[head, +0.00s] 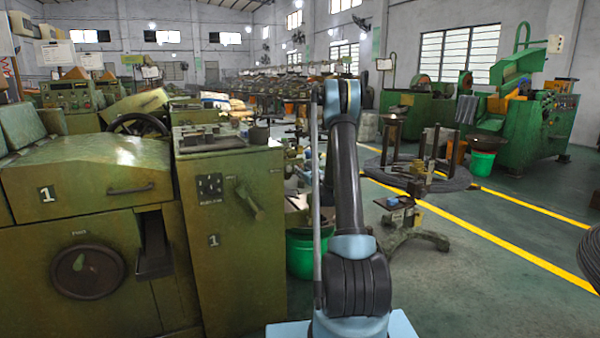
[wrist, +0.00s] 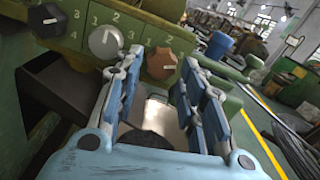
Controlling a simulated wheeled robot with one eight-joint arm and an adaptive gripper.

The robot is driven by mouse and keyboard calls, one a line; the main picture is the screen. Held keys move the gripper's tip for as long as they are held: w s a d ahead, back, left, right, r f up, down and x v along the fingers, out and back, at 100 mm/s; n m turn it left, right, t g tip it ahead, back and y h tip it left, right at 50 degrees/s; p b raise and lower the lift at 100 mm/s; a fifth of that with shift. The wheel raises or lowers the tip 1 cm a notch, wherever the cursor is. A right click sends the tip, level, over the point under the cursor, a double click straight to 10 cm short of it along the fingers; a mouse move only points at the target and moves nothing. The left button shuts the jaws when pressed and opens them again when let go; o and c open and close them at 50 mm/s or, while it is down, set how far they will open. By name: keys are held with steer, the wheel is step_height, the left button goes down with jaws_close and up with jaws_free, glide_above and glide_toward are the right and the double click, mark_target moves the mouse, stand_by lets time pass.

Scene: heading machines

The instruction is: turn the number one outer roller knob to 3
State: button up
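In the wrist view, a green panel carries a black knob (wrist: 45,20) at upper left, a silver knob (wrist: 106,42) at its right, and a brown-red knob (wrist: 162,64) further right. Numbers are printed around them. The black knob's white mark points to the right and slightly up; the brown-red knob's light mark points right. No label shows which is the outer roller knob. My gripper (wrist: 162,56) is open; its blue fingers stand apart, with the brown-red knob appearing between their tips. I cannot tell how far off it is. My gripper is not visible in the head view.
Green machines marked 1 (head: 65,190) stand at the left, with a handwheel (head: 138,125) behind. A green bucket (head: 300,255) and a wire stand (head: 420,190) are near my arm.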

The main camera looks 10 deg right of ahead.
steer(key=shift+x, duration=1.45)
steer(key=c, duration=0.8)
steer(key=shift+o, duration=0.2)
steer(key=shift+n, duration=0.5)
steer(key=o, duration=0.8)
steer(key=shift+c, duration=0.2)
